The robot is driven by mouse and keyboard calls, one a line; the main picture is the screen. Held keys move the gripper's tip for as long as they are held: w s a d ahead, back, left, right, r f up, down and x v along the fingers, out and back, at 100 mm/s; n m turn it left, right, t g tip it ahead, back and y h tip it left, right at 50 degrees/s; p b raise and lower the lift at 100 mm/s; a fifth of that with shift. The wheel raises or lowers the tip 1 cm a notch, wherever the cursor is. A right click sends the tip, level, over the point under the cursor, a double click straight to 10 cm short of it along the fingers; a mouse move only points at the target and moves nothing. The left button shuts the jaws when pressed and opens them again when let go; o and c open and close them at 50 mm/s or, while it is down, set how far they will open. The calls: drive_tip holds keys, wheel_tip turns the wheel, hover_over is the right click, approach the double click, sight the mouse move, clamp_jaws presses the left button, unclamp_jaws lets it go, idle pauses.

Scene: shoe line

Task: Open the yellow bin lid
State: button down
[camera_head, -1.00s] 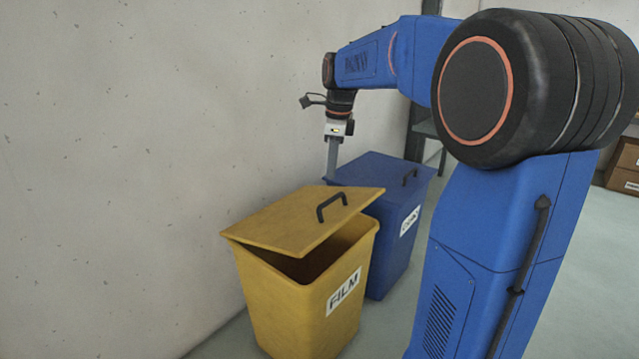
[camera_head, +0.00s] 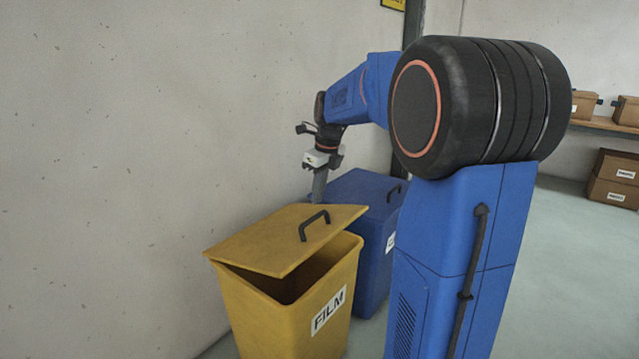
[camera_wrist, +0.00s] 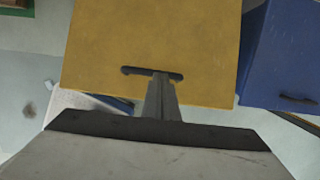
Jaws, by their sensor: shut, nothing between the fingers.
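The yellow bin (camera_head: 300,325) stands by the wall, with a FILM label on its front. Its yellow lid (camera_head: 270,236) is tilted partly open, with a dark gap under its near edge. The lid has a black handle (camera_head: 314,226). My gripper (camera_head: 319,196) is shut and empty, pointing down at the lid's far side, its tips partly hidden behind the lid's edge. In the wrist view the fingers (camera_wrist: 160,78) overlap the middle of the handle (camera_wrist: 135,71) on the yellow lid (camera_wrist: 150,35). I cannot tell whether they touch it.
A blue bin (camera_head: 374,262) with a closed lid stands right behind the yellow one. It also shows in the wrist view (camera_wrist: 284,50). The wall (camera_head: 110,150) is close on the left. Boxes (camera_head: 614,178) and a shelf (camera_head: 605,126) are far right, with open floor before them.

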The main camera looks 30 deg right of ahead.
drive_tip(key=shift+x, duration=1.2)
drive_tip(key=shift+w+r, duration=0.2)
drive_tip(key=shift+r, duration=0.2)
